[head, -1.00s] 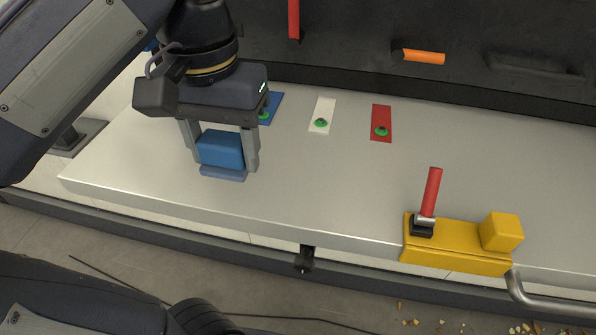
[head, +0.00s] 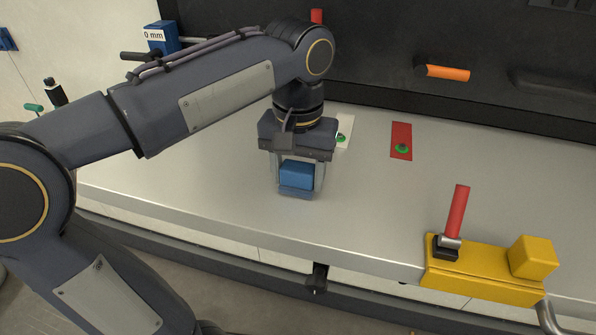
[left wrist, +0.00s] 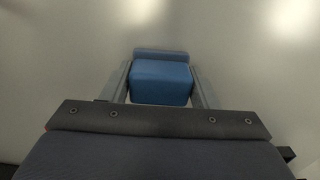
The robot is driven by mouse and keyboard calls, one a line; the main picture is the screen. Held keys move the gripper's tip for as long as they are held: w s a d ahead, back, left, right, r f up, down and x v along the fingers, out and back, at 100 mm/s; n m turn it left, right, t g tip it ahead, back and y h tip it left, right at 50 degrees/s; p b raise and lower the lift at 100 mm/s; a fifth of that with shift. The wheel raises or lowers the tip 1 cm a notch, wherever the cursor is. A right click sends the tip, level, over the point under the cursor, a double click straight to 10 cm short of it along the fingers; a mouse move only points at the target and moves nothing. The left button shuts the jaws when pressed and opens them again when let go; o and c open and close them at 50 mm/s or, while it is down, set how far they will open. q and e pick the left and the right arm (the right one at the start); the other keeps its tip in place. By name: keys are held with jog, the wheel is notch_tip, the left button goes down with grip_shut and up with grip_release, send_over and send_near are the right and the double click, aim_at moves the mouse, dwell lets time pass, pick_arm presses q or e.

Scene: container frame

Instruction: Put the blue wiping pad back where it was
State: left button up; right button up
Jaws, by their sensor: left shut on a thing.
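The blue wiping pad (head: 296,176) is a block with a lighter blue strip along its bottom. My left gripper (head: 298,182) is shut on it, one finger on each side, over the left-middle part of the grey metal table (head: 220,180). In the left wrist view the pad (left wrist: 161,82) sits between the two fingers. I cannot tell whether its underside touches the table. A white plate (head: 345,130) with a green button is partly hidden behind my gripper. My right gripper is not in view.
A red plate (head: 401,141) with a green button lies right of the white one. A yellow block fixture (head: 485,277) with a red lever (head: 457,212) stands at the front right. An orange handle (head: 448,73) is on the dark back wall. The table's middle is clear.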

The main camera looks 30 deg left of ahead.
aim_at(298, 167)
pick_arm(q)
jog(key=shift+f, duration=0.15)
jog(key=o, duration=1)
jog(key=shift+c, duration=0.2)
jog(key=shift+r, duration=0.3)
notch_tip(298, 167, up, 12)
jog(key=p, duration=0.1)
jog(key=shift+f+p, duration=0.15)
jog(key=shift+p, duration=0.2)
